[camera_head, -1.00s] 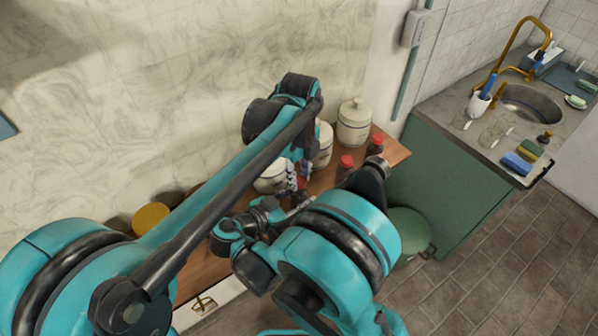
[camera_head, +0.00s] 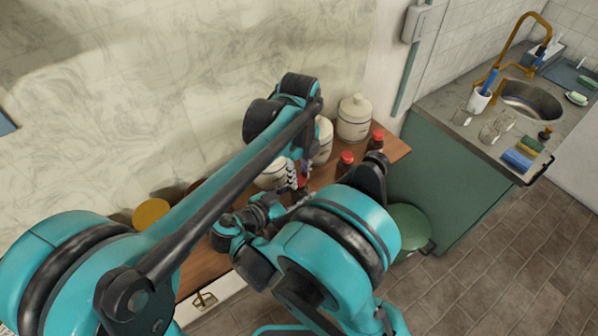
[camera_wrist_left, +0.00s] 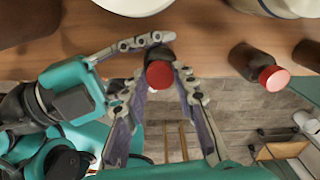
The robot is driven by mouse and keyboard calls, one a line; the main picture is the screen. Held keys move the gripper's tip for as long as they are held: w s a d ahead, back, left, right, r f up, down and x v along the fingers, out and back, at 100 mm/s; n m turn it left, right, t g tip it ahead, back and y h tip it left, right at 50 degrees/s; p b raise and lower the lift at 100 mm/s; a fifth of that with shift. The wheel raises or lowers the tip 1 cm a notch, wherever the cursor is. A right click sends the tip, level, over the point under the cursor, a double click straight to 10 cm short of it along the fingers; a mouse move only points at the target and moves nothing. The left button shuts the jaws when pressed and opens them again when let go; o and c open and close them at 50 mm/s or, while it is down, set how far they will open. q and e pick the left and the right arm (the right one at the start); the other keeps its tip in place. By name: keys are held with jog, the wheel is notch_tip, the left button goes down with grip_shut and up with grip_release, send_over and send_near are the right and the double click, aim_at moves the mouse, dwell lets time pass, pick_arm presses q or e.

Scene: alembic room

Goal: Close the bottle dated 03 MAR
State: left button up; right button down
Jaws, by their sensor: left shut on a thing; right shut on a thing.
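A dark bottle (camera_wrist_left: 165,53) with a red cap (camera_wrist_left: 160,75) stands at the shelf's front edge in the left wrist view. My left gripper (camera_wrist_left: 168,88) comes from above, its fingers on both sides of the red cap and shut on it. My right gripper (camera_wrist_left: 148,58) reaches in from the left of that view, shut around the bottle's body below. In the head view the left gripper (camera_head: 296,178) and right gripper (camera_head: 290,205) meet there, and my arms hide most of the bottle. No date is legible. Whether the cap is fully seated cannot be told.
Two more red-capped dark bottles (camera_head: 345,163) (camera_head: 376,141) stand to the right on the wooden shelf (camera_head: 398,150). White lidded jars (camera_head: 354,120) stand behind. A green bin (camera_head: 408,230) and a sink counter (camera_head: 450,140) are at the right.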

pick_arm(q)
jog(key=shift+f, duration=0.1)
jog(key=m, duration=0.3)
jog(key=shift+m, duration=0.4)
jog(key=m, duration=0.6)
jog(key=o, duration=0.7)
jog(key=shift+r, duration=2.2)
